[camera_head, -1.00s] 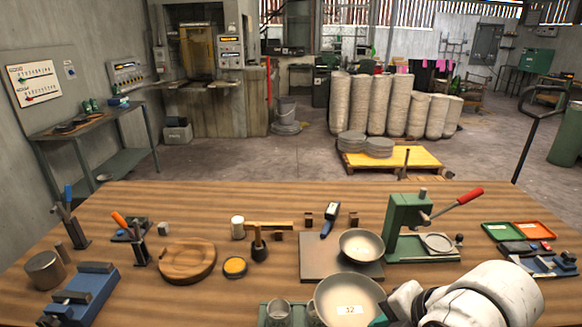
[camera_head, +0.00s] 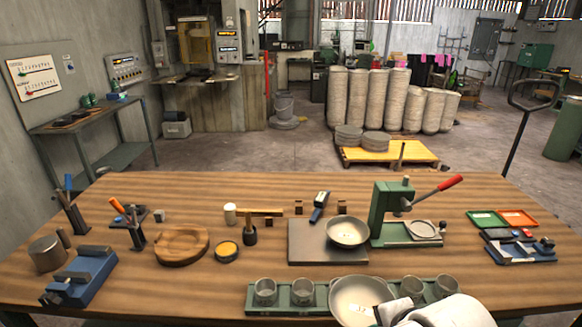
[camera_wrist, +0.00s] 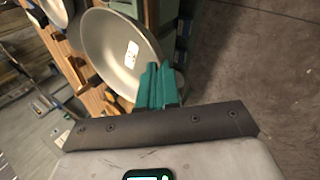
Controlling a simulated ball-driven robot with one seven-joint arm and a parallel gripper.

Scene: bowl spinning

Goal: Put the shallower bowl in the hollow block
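A wide pale bowl with a white label inside (camera_head: 357,301) is at the front of the table in the head view, overlapping the green rack. It fills the upper middle of the wrist view (camera_wrist: 112,48). My gripper (camera_wrist: 153,72) has its teal fingers close together at this bowl's rim and appears shut on it; the contact is partly hidden. A smaller bowl (camera_head: 347,230) sits upright on a dark square plate (camera_head: 300,248). The round wooden hollow block (camera_head: 182,246) stands empty left of centre on the table.
A green rack (camera_head: 285,303) with several glass jars is along the front edge. A green press with a red lever (camera_head: 395,212) stands right of the smaller bowl. A blue vise (camera_head: 82,275) is at left.

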